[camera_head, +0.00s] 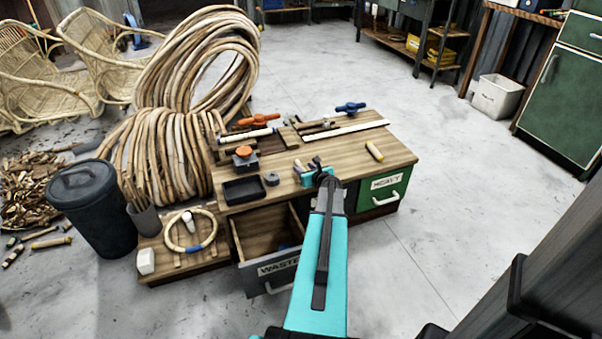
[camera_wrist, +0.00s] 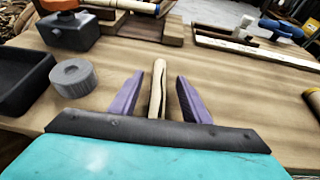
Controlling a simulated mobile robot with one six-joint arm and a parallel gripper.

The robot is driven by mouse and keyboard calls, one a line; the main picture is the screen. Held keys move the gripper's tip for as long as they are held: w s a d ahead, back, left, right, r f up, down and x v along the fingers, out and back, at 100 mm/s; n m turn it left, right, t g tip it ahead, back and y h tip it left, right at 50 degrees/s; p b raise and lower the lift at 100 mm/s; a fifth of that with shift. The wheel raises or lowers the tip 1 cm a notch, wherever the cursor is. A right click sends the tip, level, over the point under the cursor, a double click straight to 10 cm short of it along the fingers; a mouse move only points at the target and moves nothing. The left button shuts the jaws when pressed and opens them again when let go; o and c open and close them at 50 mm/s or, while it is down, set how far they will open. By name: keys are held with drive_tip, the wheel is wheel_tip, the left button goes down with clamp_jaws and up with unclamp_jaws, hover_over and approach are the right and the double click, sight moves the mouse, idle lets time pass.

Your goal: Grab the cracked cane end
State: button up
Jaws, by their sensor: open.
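A short pale cane piece (camera_wrist: 157,88) lies on the wooden workbench top (camera_wrist: 235,100), between the two purple fingers of my gripper (camera_wrist: 155,92) in the wrist view. The fingers are open, with a gap on each side of the cane. In the head view my gripper (camera_head: 311,164) is low over the bench, and the cane there is mostly hidden by it. Another short cane piece (camera_head: 374,151) lies to the right, also at the wrist view's right edge (camera_wrist: 313,99).
A black tray (camera_head: 244,190), a grey roll (camera_head: 271,178) and an orange-knobbed block (camera_head: 244,157) stand left of my gripper. Clamps and a straight strip lie at the back. The drawer labelled WASTE (camera_head: 279,268) is open below; the green HEAVY drawer (camera_head: 385,188) is shut.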

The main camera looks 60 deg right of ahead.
sight(301, 166)
drive_tip(key=shift+b+x, duration=0.35)
drive_tip(key=shift+x, duration=1.7)
clamp_jaws()
